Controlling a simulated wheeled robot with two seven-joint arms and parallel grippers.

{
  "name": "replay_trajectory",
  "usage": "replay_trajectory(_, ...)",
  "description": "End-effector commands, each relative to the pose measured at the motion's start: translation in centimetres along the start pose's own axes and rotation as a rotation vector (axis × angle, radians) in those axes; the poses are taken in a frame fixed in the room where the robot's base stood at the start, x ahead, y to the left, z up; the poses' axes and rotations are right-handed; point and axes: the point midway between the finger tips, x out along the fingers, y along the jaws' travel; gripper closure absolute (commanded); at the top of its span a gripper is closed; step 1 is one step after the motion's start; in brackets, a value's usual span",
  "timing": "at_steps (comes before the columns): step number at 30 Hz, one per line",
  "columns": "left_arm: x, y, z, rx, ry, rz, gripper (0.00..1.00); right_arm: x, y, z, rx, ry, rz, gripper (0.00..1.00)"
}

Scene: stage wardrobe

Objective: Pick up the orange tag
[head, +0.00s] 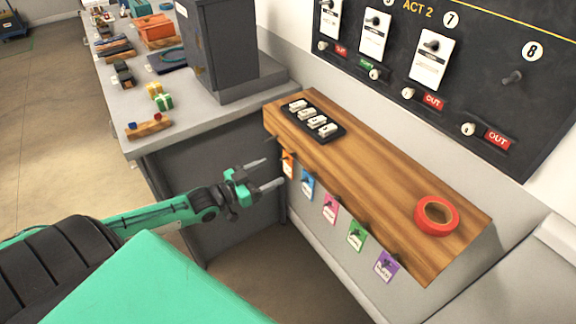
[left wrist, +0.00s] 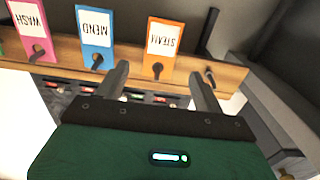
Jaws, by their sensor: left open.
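The orange tag (head: 288,165) hangs from a peg on the front edge of the wooden shelf, at the left end of the row of tags. In the left wrist view the orange tag (left wrist: 164,38) appears upside down, with a white label reading STEAM. My left gripper (head: 274,172) is open and empty, just left of the orange tag in the head view. In the left wrist view its two fingers (left wrist: 158,80) point toward the tag, one on each side of its peg hole, apparently short of it. My right gripper is not in view.
A blue tag (head: 307,184) hangs beside the orange one, then pink (head: 330,208), green (head: 357,235) and purple (head: 387,265) tags. The shelf (head: 375,180) holds a black tray (head: 297,121) and red tape (head: 437,216). A grey counter (head: 200,109) stands at left.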

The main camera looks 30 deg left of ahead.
Motion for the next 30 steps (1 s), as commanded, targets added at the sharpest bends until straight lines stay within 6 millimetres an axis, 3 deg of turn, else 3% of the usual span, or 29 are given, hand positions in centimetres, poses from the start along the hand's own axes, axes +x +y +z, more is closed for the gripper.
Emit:
replay_trajectory(15,4.7,0.0,-0.2,0.000,0.001,-0.001,0.31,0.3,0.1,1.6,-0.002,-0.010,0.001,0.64)
replay_trajectory(25,5.0,0.0,-0.1,0.000,-0.001,0.000,0.31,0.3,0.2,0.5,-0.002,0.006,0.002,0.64)
replay_trajectory(30,5.0,0.0,-0.1,0.000,0.000,0.000,0.62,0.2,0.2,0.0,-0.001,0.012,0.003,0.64)
